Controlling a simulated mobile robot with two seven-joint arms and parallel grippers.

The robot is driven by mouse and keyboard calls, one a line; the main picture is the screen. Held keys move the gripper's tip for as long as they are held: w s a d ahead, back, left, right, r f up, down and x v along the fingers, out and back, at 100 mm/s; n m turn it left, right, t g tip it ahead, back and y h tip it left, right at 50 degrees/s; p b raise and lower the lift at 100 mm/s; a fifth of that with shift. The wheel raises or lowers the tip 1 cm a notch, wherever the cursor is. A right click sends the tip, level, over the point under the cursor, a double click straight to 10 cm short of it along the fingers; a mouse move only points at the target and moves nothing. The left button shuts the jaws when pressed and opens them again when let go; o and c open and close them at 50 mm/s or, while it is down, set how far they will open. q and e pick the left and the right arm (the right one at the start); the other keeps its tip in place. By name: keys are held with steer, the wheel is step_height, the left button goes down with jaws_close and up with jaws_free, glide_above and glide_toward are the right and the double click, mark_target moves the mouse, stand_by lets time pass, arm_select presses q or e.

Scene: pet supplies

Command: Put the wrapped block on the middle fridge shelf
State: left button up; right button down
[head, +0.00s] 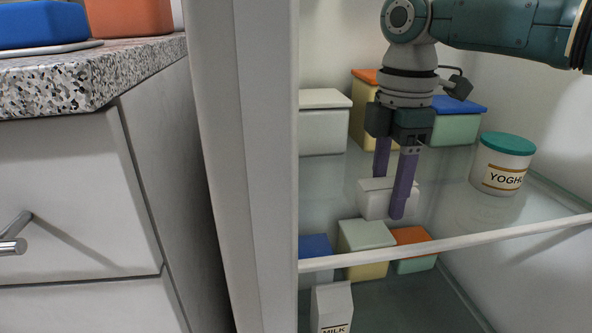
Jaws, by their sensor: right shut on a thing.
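My right gripper (390,188) reaches down into the fridge from the upper right, with its purple fingers shut on a small white wrapped block (374,203). The block is at a glass fridge shelf (325,215) with a white front edge; I cannot tell whether it touches the glass or hangs just above it. The fingers cover part of the block. My left gripper is not in view.
A yoghurt tub (502,164) with a green lid stands on the shelf at right. Lidded boxes line the back: white (322,124), orange-lidded (362,105) and blue-lidded (457,122). Below are more boxes and a milk carton (332,306). A granite counter (90,72) is at left.

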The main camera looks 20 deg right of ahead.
mark_target(389, 184)
steer(key=shift+f, duration=0.15)
steer(key=shift+c, duration=0.6)
jaws_free()
step_height(389, 184, up, 6)
steer(key=p, duration=0.3)
steer(key=shift+r, duration=0.9)
